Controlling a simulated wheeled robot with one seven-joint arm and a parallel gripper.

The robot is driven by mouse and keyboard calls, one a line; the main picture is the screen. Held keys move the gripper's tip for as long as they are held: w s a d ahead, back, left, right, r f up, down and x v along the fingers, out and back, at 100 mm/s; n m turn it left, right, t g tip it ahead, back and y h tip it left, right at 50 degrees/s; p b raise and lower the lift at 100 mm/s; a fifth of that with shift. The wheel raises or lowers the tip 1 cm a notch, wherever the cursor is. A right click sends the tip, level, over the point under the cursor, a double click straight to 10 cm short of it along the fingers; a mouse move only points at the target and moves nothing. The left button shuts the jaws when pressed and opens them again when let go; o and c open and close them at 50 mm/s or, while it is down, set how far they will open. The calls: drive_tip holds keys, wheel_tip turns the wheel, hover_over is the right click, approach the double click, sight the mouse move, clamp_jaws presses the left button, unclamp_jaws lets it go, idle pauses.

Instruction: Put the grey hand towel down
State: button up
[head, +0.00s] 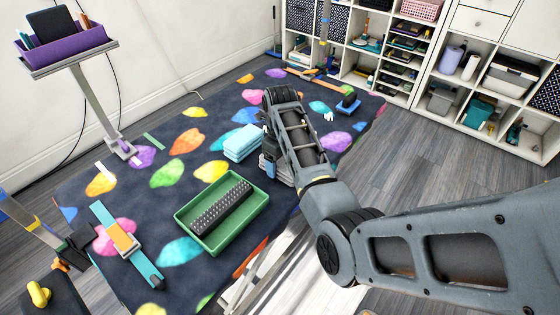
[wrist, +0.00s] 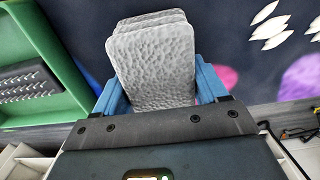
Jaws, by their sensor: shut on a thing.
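The grey hand towel (wrist: 152,62) is a folded, dimpled stack between the blue fingers of my gripper (wrist: 158,90) in the wrist view. The gripper is shut on it, and the towel sticks out beyond the fingertips. In the head view my gripper (head: 268,160) is low over the dark patterned rug, right of the green tray. My arm covers most of the gripper and towel there. I cannot tell whether the towel touches the rug.
A green tray (head: 181,214) holding a black studded bar (head: 221,206) is close on the left. A folded light-blue towel (head: 243,142) lies just behind it. White shelves (head: 420,60) stand at the back right. A post with a purple bin (head: 62,46) stands at the left.

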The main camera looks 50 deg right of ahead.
drive_tip(key=o, duration=0.9)
drive_tip(key=shift+f, duration=0.1)
drive_tip(key=shift+o, duration=0.2)
wheel_tip(320, 180, up, 12)
drive_tip(key=shift+p, duration=0.45)
